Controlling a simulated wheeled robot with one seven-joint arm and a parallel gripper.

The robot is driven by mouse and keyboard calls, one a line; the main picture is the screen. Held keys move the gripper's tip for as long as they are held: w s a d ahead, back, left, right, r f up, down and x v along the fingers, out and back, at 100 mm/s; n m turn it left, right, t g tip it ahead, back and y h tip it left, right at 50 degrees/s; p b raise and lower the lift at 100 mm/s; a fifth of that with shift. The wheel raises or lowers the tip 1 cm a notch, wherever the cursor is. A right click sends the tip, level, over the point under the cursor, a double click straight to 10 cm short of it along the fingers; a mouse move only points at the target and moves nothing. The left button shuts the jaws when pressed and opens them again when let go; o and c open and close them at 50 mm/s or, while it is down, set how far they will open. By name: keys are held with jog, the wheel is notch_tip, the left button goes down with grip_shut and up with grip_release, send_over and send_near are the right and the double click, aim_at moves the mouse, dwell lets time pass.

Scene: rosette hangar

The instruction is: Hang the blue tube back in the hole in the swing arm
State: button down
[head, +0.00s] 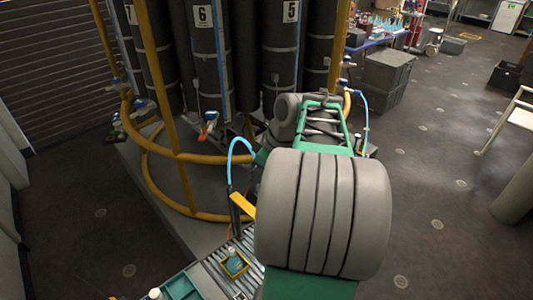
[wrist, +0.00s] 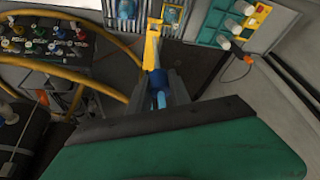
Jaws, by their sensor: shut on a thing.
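In the wrist view my gripper (wrist: 160,92) is shut on the blue tube (wrist: 161,99); its light-blue end and a darker blue part show between the grey fingers. The yellow swing arm (wrist: 152,45) reaches down to just beyond the fingertips. I cannot tell whether the tube is in its hole or only beside it. In the head view a light-blue tube (head: 240,143) arcs over beside the yellow swing arm (head: 243,205). My own large grey and green arm links cover much of that area, and I cannot make out my gripper there.
Yellow rings (head: 195,157) circle the tall dark bottles (head: 206,60). A roller conveyor (head: 215,272) holds a small bottle (head: 233,262) in a yellow-rimmed holder below the swing arm. A teal tray (head: 183,287) lies at the near end. Grey crates (head: 390,70) stand behind; open floor lies right.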

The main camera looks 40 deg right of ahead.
jog(key=shift+a+f+n+y, duration=0.2)
jog(key=shift+n+y, duration=0.1)
jog(key=shift+n, duration=0.4)
jog(key=shift+f+b, duration=1.45)
jog(key=shift+f, duration=0.15)
jog(key=shift+f+b, duration=0.3)
jog(key=shift+f, duration=0.05)
jog(key=shift+f+b, duration=0.9)
jog(key=shift+f, duration=0.2)
jog(key=shift+f+b, duration=2)
jog(key=shift+f, duration=0.25)
